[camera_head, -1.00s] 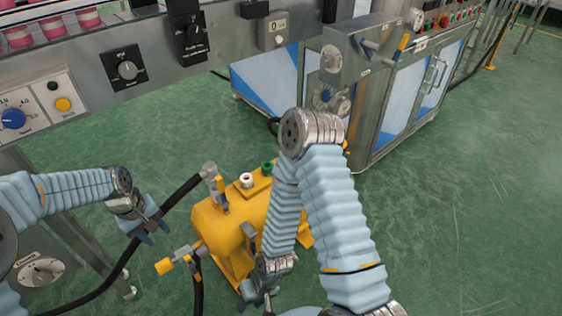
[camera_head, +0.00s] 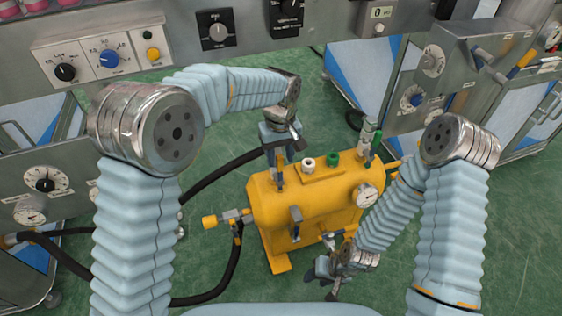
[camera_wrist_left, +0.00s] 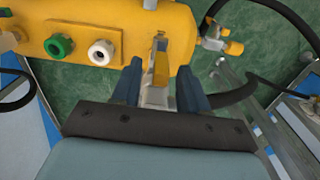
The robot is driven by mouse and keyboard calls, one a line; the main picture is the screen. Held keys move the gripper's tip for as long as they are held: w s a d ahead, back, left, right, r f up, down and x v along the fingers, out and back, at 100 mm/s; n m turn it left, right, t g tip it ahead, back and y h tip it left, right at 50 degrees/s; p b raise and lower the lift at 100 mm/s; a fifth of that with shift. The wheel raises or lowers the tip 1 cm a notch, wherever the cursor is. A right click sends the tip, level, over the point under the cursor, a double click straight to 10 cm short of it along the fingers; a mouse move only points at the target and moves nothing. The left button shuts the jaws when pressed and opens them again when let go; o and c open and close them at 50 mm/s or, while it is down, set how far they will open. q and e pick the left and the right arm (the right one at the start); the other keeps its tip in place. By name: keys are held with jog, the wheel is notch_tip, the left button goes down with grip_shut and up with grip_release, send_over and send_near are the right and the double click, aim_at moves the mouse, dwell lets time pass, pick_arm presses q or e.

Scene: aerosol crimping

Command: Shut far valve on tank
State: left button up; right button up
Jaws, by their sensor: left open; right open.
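The yellow tank (camera_head: 315,200) stands on the floor in the middle of the head view; it also shows in the left wrist view (camera_wrist_left: 105,18). A valve with an upright yellow lever (camera_head: 279,173) sits at its far left end. My left gripper (camera_head: 283,148) is over this valve, open. In the left wrist view its blue fingers (camera_wrist_left: 160,85) stand on either side of the lever (camera_wrist_left: 161,68); whether they touch it is unclear. Another valve with a green handle (camera_head: 375,146) is at the far right. My right gripper (camera_head: 333,266) is open, low by the tank's front.
A side valve with a yellow knob (camera_head: 210,221) and a black hose (camera_head: 222,285) are left of the tank. A pressure gauge (camera_head: 365,195) is at its right. A grey control panel (camera_head: 190,40) spans the back; green floor (camera_head: 500,220) is free at right.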

aim_at(279, 169)
pick_arm(q)
jog(key=shift+f, duration=1.35)
grip_shut()
